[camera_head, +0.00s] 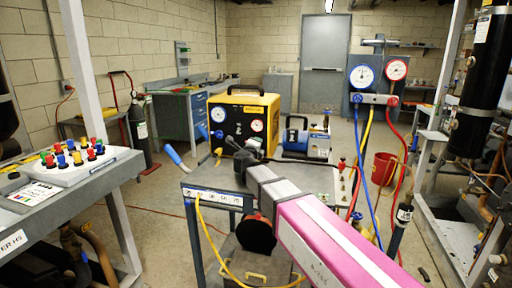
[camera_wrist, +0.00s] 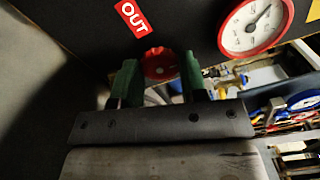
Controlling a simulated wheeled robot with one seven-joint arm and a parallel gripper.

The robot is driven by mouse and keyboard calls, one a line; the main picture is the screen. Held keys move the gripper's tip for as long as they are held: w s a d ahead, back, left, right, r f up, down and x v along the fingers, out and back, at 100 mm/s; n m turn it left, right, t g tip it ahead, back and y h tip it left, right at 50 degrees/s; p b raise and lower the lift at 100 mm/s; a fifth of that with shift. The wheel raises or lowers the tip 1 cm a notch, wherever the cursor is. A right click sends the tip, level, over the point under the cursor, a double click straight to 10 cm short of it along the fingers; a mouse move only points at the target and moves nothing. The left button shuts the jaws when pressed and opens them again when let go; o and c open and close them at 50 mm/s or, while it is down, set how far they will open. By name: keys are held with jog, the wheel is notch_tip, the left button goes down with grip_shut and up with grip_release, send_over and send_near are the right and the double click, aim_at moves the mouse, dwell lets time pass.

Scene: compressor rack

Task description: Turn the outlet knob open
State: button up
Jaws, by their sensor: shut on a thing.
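The outlet knob (camera_wrist: 158,60) is red and sits on a dark panel below a red OUT label (camera_wrist: 134,17) in the wrist view. My gripper (camera_wrist: 160,72) has its two green fingers on either side of the knob and is shut on it. The knob's lower part is hidden. A red-rimmed gauge (camera_wrist: 254,23) is right of the knob. In the head view, my gripper (camera_head: 240,146) is at the front of the yellow and black machine (camera_head: 270,100), where the arm's end hides the knob.
A blue machine (camera_head: 297,139) stands right of the yellow one on a metal cart (camera_head: 312,181). A gauge manifold (camera_head: 376,99) with red, blue and yellow hoses is on the right. A bench with coloured fittings (camera_head: 72,155) is on the left. A red bucket (camera_head: 383,168) stands behind the hoses.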

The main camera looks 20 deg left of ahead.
dwell(0.3)
jog(key=o, duration=0.9)
jog(key=s, duration=1.1)
